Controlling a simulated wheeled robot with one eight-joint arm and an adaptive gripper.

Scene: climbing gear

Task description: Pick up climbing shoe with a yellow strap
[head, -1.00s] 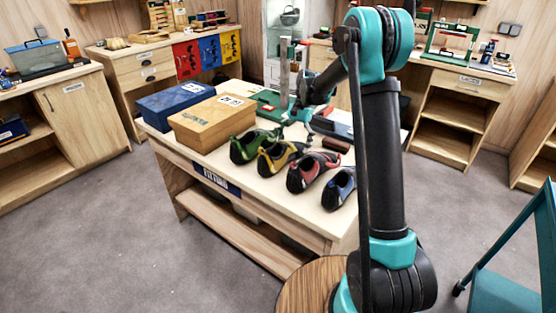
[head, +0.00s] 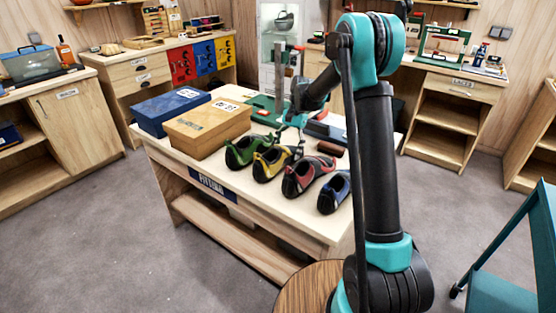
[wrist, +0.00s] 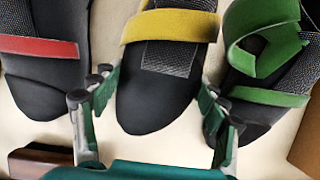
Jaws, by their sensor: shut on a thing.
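The climbing shoe with the yellow strap (head: 272,163) stands on the table between the green shoe (head: 246,152) and the red shoe (head: 308,174). In the wrist view its dark toe (wrist: 156,100) and yellow strap (wrist: 170,26) are in the middle. My gripper (wrist: 156,90) is shut on this shoe, one finger on each side of the toe. The red strap (wrist: 38,46) shows at left and the green strap (wrist: 264,97) at right.
The neighbouring shoes stand close on both sides. A blue shoe (head: 335,191) is partly hidden by my arm. A brown box (head: 208,126) and a blue box (head: 170,109) stand at the table's left. A brown block (head: 331,148) lies behind the shoes.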

